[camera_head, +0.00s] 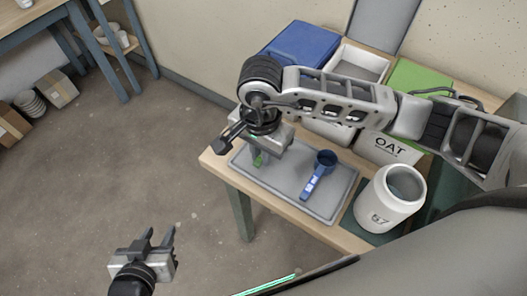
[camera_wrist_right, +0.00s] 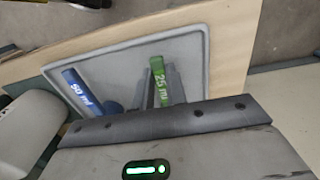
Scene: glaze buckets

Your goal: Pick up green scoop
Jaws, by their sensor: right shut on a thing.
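The green scoop (camera_head: 258,160) is mostly hidden behind my right gripper in the head view. In the right wrist view its green handle (camera_wrist_right: 158,80), marked 25 ml, lies between the fingers. My right gripper (camera_wrist_right: 166,88) is shut on that handle, over the left part of the grey tray (camera_head: 330,207). The scoop's cup is hidden, and I cannot tell whether the scoop touches the tray. My left gripper (camera_head: 160,240) is open and empty over the floor, away from the table.
A blue scoop (camera_head: 312,186), marked 50 ml in the wrist view (camera_wrist_right: 80,90), lies on the tray to the right. A white jar (camera_head: 382,207) stands right of the tray. A bin marked OAT (camera_head: 388,148), a green lid (camera_head: 418,78) and a blue lid (camera_head: 300,45) are behind.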

